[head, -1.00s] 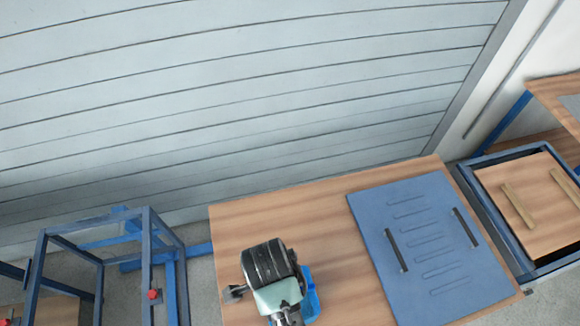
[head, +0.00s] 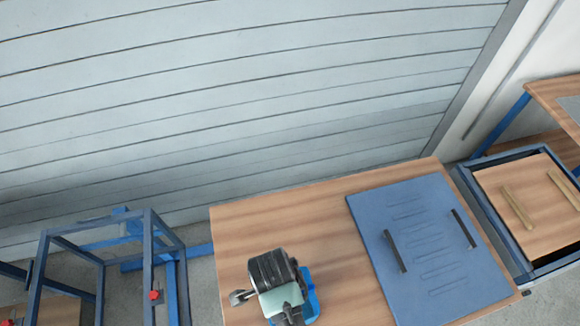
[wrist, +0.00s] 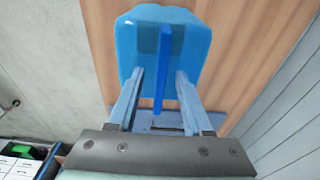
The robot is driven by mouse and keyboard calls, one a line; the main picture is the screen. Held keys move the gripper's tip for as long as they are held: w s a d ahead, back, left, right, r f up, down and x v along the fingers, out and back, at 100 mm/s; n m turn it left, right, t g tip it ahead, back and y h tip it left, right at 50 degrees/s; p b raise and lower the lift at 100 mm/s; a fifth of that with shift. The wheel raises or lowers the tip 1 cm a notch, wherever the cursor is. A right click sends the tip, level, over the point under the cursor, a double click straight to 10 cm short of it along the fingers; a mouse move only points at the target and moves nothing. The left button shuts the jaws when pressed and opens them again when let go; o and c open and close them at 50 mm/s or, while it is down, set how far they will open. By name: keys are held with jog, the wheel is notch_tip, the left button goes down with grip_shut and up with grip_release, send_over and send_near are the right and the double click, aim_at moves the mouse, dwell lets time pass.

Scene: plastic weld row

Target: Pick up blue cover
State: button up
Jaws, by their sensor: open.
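The blue cover (wrist: 195,45) is a bright blue, rounded piece with a narrow upright rib or handle (wrist: 164,75) along its middle. It lies on the wooden table top. In the head view only its edge (head: 313,303) shows beside my arm, which hides the rest. My gripper (wrist: 160,76) is open above the cover. Its two fingers stand on either side of the rib, with a gap visible on each side. The head view does not show the fingertips clearly.
A flat blue-grey panel (head: 425,290) with two dark handles lies on the table (head: 330,215) to the right. A blue frame (head: 150,255) stands at the left. A framed wooden board (head: 520,225) is at the far right. A slatted wall (head: 250,90) rises behind.

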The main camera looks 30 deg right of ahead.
grip_shut()
dwell(0.3)
dwell(1.2)
